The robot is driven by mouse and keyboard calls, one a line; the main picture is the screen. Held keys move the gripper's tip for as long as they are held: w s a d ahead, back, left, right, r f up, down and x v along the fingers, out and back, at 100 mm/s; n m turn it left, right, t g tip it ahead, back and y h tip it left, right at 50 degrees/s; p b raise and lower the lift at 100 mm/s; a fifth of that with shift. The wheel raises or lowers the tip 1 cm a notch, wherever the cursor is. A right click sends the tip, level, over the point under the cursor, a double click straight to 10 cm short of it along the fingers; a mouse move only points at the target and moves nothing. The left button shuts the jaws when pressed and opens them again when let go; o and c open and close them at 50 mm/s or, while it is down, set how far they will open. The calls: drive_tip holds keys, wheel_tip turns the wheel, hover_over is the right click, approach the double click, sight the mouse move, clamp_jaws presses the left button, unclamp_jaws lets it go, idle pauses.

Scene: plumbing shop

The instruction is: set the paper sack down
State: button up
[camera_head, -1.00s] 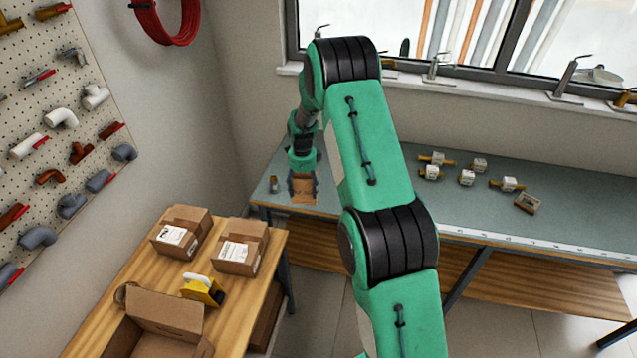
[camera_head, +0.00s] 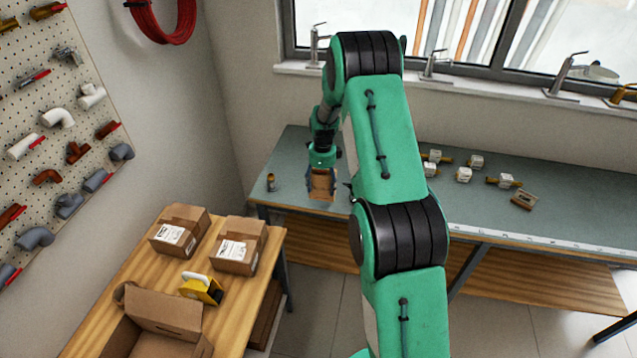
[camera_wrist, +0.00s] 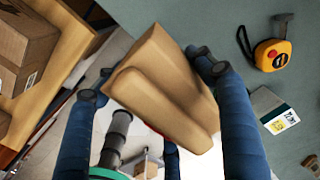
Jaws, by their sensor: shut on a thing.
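The brown paper sack (camera_head: 322,184) is between the fingers of my gripper (camera_head: 322,174), at the left part of the grey-green workbench (camera_head: 400,187) in the head view. In the wrist view the sack (camera_wrist: 165,85) fills the middle, tilted in the picture, with my gripper's (camera_wrist: 160,95) blue fingers on both sides of it. The fingers are shut on the sack. I cannot tell whether its bottom touches the bench or hangs just above it.
A small brass fitting (camera_head: 271,183) stands left of the sack. Cartons (camera_head: 240,246) sit on the wooden table.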

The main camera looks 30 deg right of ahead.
drive_tip(key=w+d, duration=0.3)
drive_tip(key=w, duration=0.4)
drive_tip(key=w+d+f+p, duration=0.1)
drive_tip(key=w+d, duration=0.2)
drive_tip(key=w, duration=0.5)
idle(0.4)
drive_tip(key=shift+f, duration=0.1)
drive_tip(key=shift+f, duration=0.1)
drive_tip(key=shift+f, duration=1.65)
drive_tip(key=shift+s+f, duration=0.1)
drive_tip(key=o, duration=2)
drive_tip(key=shift+s+f, duration=0.1)
drive_tip(key=shift+f, duration=0.05)
drive_tip(key=shift+c, duration=0.2)
drive_tip(key=shift+p, duration=0.3)
wheel_tip(320, 180, up, 12)
drive_tip(key=shift+b, duration=0.45)
